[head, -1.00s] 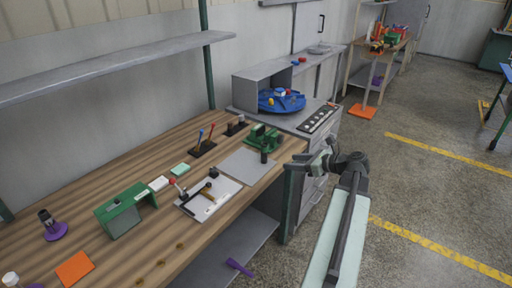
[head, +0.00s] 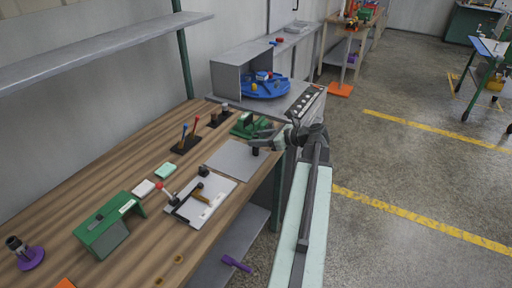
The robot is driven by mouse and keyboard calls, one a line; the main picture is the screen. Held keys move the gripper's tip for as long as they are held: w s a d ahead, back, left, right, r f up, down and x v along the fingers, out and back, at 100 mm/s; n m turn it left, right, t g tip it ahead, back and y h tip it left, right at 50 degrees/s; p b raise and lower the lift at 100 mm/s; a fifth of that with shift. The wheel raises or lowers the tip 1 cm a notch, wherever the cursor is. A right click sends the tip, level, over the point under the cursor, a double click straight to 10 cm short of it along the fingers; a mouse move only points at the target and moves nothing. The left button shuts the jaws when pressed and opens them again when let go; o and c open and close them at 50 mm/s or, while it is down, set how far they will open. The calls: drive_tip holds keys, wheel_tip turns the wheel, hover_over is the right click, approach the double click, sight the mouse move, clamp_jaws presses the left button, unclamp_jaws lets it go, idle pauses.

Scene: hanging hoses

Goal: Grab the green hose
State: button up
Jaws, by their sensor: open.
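I can make out no green hose in the head view. My arm reaches up from the bottom of the picture, and my gripper (head: 264,138) is at its end, pointing left. It is open and I see nothing held in it. In the picture it overlaps the right end of the wooden workbench (head: 120,166), close to a green vise-like tool (head: 243,124) and a dark upright peg. How far it is above them I cannot tell.
A green box-like block (head: 108,222), a white board (head: 208,203) with a hammer, and a grey plate (head: 228,158) lie on the bench. A blue round tray (head: 265,88) stands on a grey cabinet behind. The floor (head: 400,190) on the right is clear, with yellow lines.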

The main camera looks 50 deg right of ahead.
drive_tip(key=x, duration=0.1)
drive_tip(key=b+x, duration=0.1)
drive_tip(key=x, duration=0.2)
drive_tip(key=shift+w+d+f+b, duration=0.2)
drive_tip(key=shift+w+d+b, duration=0.05)
drive_tip(key=shift+w+b, duration=0.05)
drive_tip(key=shift+w, duration=0.2)
drive_tip(key=shift+r, duration=0.1)
drive_tip(key=shift+c, duration=0.3)
clamp_jaws()
drive_tip(key=shift+r, duration=0.1)
drive_tip(key=shift+r+p, duration=0.6)
drive_tip(key=shift+p, duration=0.15)
drive_tip(key=d+f+p+v, duration=0.1)
drive_tip(key=v, duration=0.7)
drive_tip(key=d+f+p+v, duration=0.1)
drive_tip(key=p+v, duration=0.1)
drive_tip(key=v, duration=0.6)
drive_tip(key=shift+s+d+f+p, duration=0.2)
drive_tip(key=shift+s+d+p, duration=0.05)
drive_tip(key=shift+d+p, duration=0.05)
